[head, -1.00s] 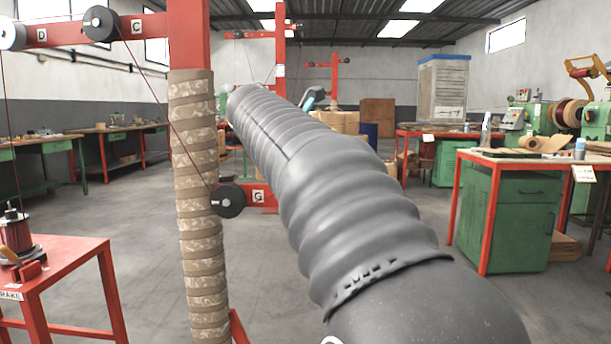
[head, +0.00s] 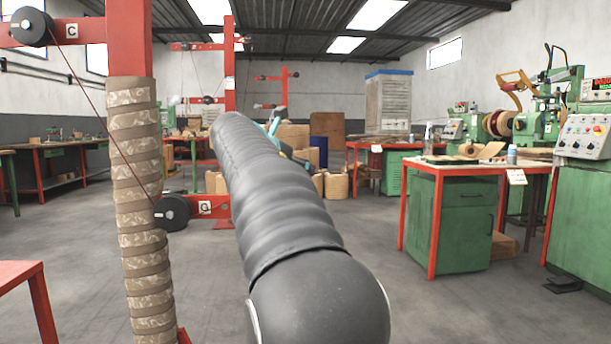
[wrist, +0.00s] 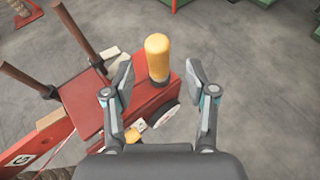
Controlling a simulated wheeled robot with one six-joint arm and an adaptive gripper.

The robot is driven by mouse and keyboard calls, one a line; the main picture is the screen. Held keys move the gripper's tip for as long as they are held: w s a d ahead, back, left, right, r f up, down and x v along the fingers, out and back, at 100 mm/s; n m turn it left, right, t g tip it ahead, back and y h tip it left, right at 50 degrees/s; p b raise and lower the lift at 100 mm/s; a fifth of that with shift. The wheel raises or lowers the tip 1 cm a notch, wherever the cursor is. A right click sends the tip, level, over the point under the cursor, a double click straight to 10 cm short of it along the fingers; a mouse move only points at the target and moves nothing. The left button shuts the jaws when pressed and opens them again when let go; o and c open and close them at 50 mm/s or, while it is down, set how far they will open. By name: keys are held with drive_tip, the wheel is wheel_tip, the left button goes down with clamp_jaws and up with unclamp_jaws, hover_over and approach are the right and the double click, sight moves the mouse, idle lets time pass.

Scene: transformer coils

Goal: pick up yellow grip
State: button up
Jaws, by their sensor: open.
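The yellow grip (wrist: 158,57) is an upright, round-topped cylinder in the wrist view, on a red machine part beside a dark wheel. My gripper (wrist: 159,72) is open, its fingers spread to the left and right of the grip in the picture. A gap shows on both sides, and neither finger appears to touch it. How far the fingertips are from the grip in depth is hard to tell. In the head view my arm hides most of the gripper, and I cannot make out the grip there.
A red machine body (wrist: 85,98) with brown posts stands left of the grip. A smaller yellow piece (wrist: 133,135) shows near the left finger. In the head view, a wrapped red post (head: 140,220) stands close left of my arm and a green workbench (head: 450,215) stands right. Grey floor lies between.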

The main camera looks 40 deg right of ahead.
drive_tip(key=x, duration=0.4)
drive_tip(key=shift+w+d+b, duration=0.15)
drive_tip(key=shift+d+b, duration=0.15)
drive_tip(key=shift+b, duration=0.1)
drive_tip(key=shift+c, duration=0.3)
clamp_jaws()
drive_tip(key=shift+r, duration=0.1)
